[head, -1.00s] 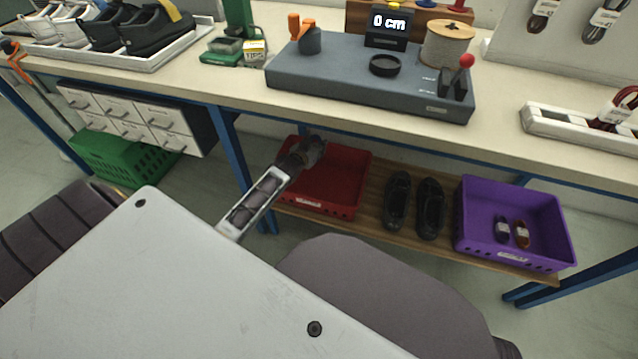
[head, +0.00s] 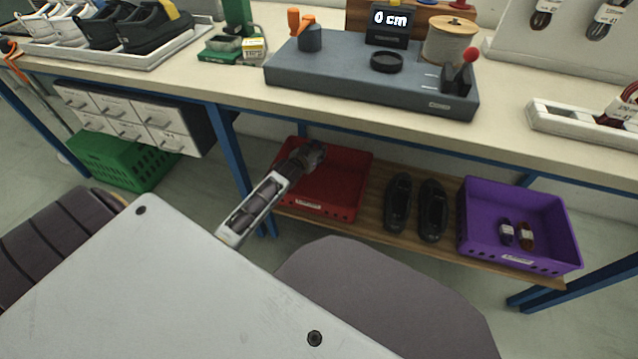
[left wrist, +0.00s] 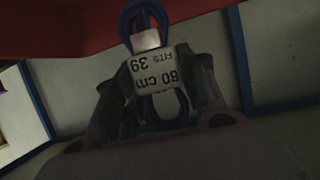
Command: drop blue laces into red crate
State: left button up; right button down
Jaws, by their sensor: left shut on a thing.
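The blue laces (left wrist: 146,18) are a looped bundle with a white paper band reading 80 cm, fits 39, in the left wrist view. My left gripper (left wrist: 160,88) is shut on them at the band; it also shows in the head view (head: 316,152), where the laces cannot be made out. The red crate (head: 345,207) stands on the lower wooden shelf under the bench. In the head view my left gripper overlaps the crate's back left part; its height over the crate is hard to judge. Red crate wall (left wrist: 70,35) fills the top of the left wrist view. My right gripper is not in view.
Black shoes (head: 432,210) and a purple crate (head: 470,240) with small lace bundles share the shelf, right of the red crate. The bench top (head: 225,88) runs above, with a blue leg (head: 238,165) left of the red crate. A green crate (head: 120,165) stands on the floor.

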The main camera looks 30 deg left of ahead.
pick_arm(q)
jog(key=o, duration=1)
jog(key=shift+s, duration=0.1)
jog(key=shift+v, duration=5.9)
jog(key=s+d+f+m+g+h, duration=0.1)
jog(key=s+d+f+g, duration=0.1)
jog(key=s+d, duration=0.5)
jog(key=s+d+f+m+g+h, duration=0.1)
jog(key=s+d+f+g+h, duration=0.1)
jog(key=s+d+f, duration=0.3)
jog(key=s+d+f+m+g+h+p, duration=0.1)
jog(key=s+d+f+g+h, duration=0.1)
jog(key=s+d, duration=0.7)
jog(key=shift+s+d+f+g, duration=0.15)
jog(key=shift+d+f+g, duration=0.15)
jog(key=shift+d, duration=0.4)
jog(key=shift+s+d+f+g, duration=0.1)
jog(key=shift+d+f+g, duration=0.2)
jog(key=shift+d, duration=0.4)
jog(key=shift+s+d+f+g, duration=0.2)
jog(key=shift+d+g, duration=0.2)
jog(key=shift+d, duration=0.3)
